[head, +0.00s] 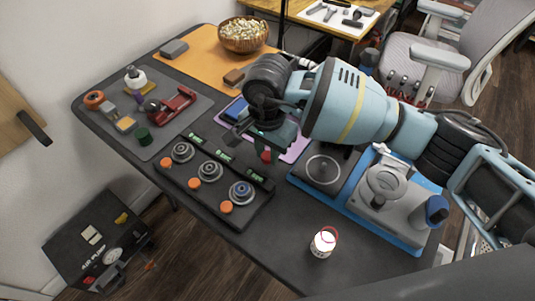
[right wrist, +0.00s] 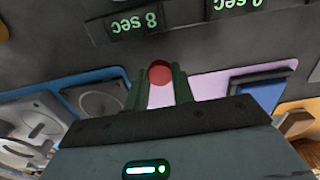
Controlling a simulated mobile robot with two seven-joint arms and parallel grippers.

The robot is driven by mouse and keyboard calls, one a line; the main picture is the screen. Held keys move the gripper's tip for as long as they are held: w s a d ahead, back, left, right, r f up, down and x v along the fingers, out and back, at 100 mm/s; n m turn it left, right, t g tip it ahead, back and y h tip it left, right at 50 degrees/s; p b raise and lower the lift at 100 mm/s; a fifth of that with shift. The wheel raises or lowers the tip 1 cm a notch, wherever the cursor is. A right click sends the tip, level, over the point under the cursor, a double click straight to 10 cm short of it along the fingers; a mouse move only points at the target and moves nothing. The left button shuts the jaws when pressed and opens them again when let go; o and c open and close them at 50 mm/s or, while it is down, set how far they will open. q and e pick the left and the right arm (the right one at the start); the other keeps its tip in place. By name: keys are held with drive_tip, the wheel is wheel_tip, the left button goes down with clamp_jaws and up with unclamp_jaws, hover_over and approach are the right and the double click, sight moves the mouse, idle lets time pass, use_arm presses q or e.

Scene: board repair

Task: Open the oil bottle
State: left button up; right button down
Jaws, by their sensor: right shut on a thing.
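My right gripper (head: 264,148) is above the table, near the far edge of the black timer panel. It is shut on a small round red thing, which looks like a cap (right wrist: 160,72); the red thing also shows below the fingers in the head view (head: 266,156). A small white bottle (head: 321,246) with a red ring around its top stands upright at the table's front right edge, apart from the gripper. It looks like the oil bottle. The writing on it is too small to read. My left gripper is not in view.
The black panel (head: 239,215) with dials and orange buttons lies mid-table. A blue tray (head: 401,240) with grey devices is at right. A grey mat (head: 185,133) holds a red tool and small parts. A wooden bowl (head: 243,46) stands at the back. Bare table surrounds the bottle.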

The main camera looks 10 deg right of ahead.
sight(268, 156)
drive_tip(key=shift+f, duration=0.9)
drive_tip(key=shift+f, duration=0.2)
drive_tip(key=c, duration=1.2)
unclamp_jaws()
drive_tip(key=shift+r, duration=0.15)
wheel_tip(268, 156, up, 12)
drive_tip(key=shift+r, duration=0.1)
